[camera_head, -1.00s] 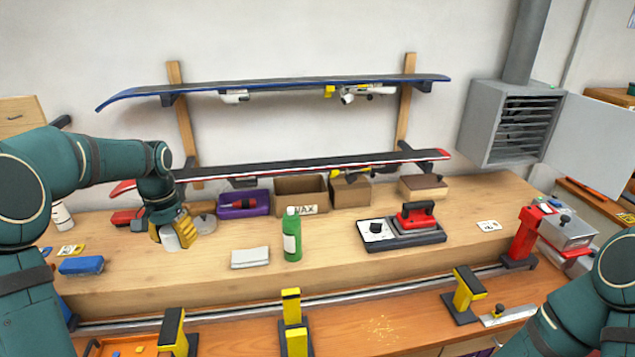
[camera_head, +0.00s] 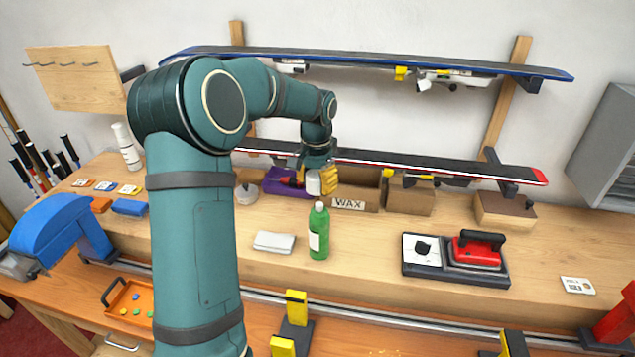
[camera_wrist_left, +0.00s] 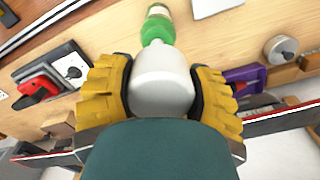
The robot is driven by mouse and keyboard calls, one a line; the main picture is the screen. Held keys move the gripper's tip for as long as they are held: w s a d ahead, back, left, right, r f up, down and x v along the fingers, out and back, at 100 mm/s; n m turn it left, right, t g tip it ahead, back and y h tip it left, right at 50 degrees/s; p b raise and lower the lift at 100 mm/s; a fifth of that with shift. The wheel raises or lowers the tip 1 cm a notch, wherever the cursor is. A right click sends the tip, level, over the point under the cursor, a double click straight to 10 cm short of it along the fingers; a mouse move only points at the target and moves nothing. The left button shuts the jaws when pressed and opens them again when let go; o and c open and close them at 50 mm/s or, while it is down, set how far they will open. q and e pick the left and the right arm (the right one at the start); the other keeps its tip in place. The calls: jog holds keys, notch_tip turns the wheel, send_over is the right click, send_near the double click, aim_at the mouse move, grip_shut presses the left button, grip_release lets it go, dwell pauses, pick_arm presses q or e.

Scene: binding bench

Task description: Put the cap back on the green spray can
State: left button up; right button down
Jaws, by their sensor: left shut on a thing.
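The green spray can (camera_head: 319,240) stands upright on the wooden bench, with a pale label on its side. My left gripper (camera_head: 322,182), with yellow fingers, is shut on the whitish cap (camera_head: 313,185) and holds it above and slightly behind the can's top. A small gap shows between cap and can in the head view. In the left wrist view the cap (camera_wrist_left: 162,80) sits between both fingers, and the can (camera_wrist_left: 158,28) shows just beyond it, partly covered by it. My right gripper is out of view.
A folded white cloth (camera_head: 274,242) lies left of the can. The WAX box (camera_head: 352,204) and purple tray (camera_head: 278,184) stand behind. An iron on a dark base (camera_head: 455,274) is at the right. A ski (camera_head: 440,168) hangs low behind the gripper.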

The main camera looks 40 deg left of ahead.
aim_at(319, 204)
pick_arm(q)
jog(key=shift+w+d+f, duration=0.1)
jog(key=shift+w+f, duration=0.2)
jog(key=shift+f, duration=0.05)
jog(key=shift+w+f+b, duration=0.15)
jog(key=shift+f+b, duration=0.15)
jog(key=shift+b, duration=0.15)
jog(key=shift+s+f+b, duration=0.2)
jog(key=shift+f+b, duration=0.65)
jog(key=shift+f, duration=0.65)
jog(key=shift+w, duration=0.1)
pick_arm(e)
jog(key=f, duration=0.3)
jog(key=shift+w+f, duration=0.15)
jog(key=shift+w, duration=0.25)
pick_arm(q)
jog(key=shift+r, duration=0.1)
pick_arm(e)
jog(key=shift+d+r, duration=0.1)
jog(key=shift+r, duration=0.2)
pick_arm(q)
jog(key=shift+f+b, duration=0.55)
jog(key=shift+f, duration=0.9)
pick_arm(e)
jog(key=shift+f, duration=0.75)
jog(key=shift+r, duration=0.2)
